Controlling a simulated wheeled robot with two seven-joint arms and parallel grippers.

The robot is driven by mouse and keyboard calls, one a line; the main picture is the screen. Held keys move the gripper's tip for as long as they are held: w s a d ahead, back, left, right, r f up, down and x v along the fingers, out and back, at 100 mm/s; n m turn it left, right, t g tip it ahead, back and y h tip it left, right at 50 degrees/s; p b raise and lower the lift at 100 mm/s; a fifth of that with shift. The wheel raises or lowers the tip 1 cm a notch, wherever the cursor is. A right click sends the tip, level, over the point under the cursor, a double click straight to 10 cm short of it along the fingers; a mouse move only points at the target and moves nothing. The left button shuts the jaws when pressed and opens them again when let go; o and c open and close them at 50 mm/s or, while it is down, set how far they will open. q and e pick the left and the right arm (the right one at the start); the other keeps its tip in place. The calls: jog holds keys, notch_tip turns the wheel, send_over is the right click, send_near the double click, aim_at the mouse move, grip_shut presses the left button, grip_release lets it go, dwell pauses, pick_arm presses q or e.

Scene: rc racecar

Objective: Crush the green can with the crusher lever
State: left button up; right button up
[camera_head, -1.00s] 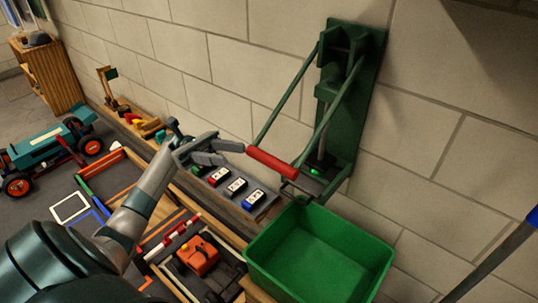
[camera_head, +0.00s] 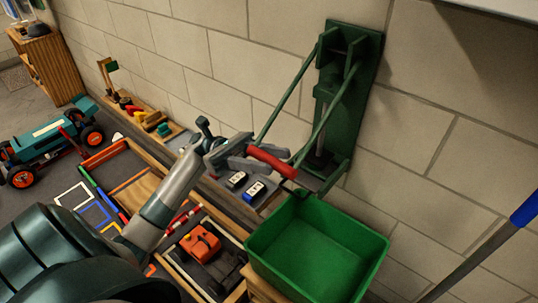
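The green crusher (camera_head: 345,100) is fixed to the block wall, with its two lever arms slanting down to a red handle (camera_head: 271,160). The green can is not discernible now; the crusher's lower part is partly hidden behind the handle and lever. My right gripper is not in view.
A green bin (camera_head: 318,250) stands directly below the crusher. Small labelled blocks (camera_head: 254,190) lie on the ledge under my gripper. An orange toy car part (camera_head: 200,244) sits in a tray. A blue-handled pole (camera_head: 525,210) is at right.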

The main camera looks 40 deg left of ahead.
pick_arm(q)
jog(key=shift+d, duration=0.1)
grip_shut()
jog(key=shift+r, duration=0.1)
